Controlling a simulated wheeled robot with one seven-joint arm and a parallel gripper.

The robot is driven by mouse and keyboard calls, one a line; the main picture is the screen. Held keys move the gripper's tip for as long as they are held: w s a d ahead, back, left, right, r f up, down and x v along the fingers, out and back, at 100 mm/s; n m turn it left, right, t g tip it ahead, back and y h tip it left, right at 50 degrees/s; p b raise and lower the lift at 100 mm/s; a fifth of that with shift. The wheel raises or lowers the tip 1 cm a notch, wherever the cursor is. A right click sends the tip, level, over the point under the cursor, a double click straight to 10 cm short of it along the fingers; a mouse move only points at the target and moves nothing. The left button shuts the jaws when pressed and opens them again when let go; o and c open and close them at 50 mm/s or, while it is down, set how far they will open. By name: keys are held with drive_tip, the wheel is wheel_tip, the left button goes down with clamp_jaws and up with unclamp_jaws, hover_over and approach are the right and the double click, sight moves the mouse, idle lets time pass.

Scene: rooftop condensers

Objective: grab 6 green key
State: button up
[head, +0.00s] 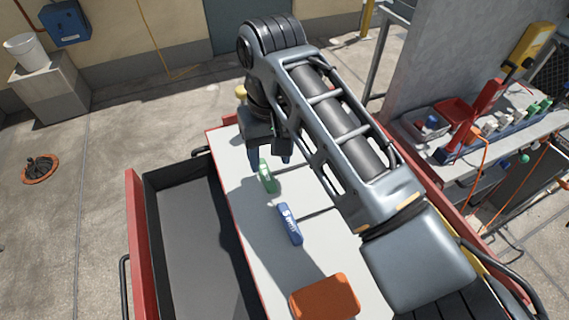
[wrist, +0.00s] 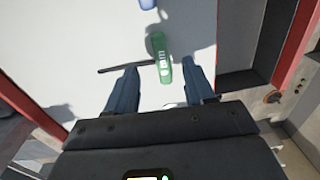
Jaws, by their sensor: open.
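The green key (head: 266,180) lies on the pale top of the cart (head: 250,215) in the head view. In the wrist view the green key (wrist: 162,62) shows a white label, too small to read surely, and its near end lies between the fingers in the picture. My gripper (head: 270,157) is open and empty just above and behind the key in the head view. Its two blue-grey fingers also show in the wrist view (wrist: 160,82), one on each side of the key. Whether they touch it cannot be told.
A blue key (head: 288,224) with white lettering lies nearer on the cart top, and an orange block (head: 325,296) lies nearer still. A dark open tray (head: 185,235) adjoins on the left. A cluttered shelf (head: 500,140) stands at right.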

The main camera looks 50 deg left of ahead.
sight(269, 180)
wheel_tip(269, 180, down, 6)
drive_tip(key=shift+s+f+p, duration=0.15)
drive_tip(key=shift+f+p, duration=0.1)
drive_tip(key=shift+p, duration=0.3)
drive_tip(key=shift+c, duration=0.4)
clamp_jaws()
